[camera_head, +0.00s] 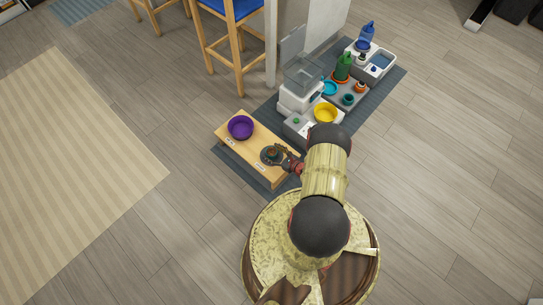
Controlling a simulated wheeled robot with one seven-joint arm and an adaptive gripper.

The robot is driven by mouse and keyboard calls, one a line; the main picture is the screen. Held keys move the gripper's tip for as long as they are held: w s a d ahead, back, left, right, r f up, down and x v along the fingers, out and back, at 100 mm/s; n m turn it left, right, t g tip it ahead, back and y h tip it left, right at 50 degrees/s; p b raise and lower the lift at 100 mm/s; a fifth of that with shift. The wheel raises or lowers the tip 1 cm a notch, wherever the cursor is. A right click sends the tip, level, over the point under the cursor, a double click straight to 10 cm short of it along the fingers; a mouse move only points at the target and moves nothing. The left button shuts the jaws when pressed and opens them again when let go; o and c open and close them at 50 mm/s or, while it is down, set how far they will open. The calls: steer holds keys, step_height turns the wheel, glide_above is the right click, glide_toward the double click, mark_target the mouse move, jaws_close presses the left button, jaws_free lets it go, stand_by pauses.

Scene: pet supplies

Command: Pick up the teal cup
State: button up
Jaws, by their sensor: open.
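A small teal cup (348,99) stands on a grey stand (346,88) in the row of pet supplies, apart from my gripper. My gripper (283,157) is open, at the right end of a low wooden bench (250,142). It is close beside a dark round dish (272,155) with something small and reddish-green in it. My arm hides part of the bench's right end. Whether my gripper touches the dish is too small to tell.
A purple bowl (240,127) sits on the bench's left part. A yellow bowl (325,112), a light blue bowl (329,88), a feeder (301,86), a green bottle (343,67) and an orange cup (361,86) crowd the mat. A stool (227,45) stands behind. Floor right is clear.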

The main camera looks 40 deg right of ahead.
steer(key=shift+w+f, duration=0.1)
steer(key=shift+w, duration=0.25)
steer(key=shift+c, duration=0.6)
steer(key=c, duration=1.1)
steer(key=shift+c, duration=0.9)
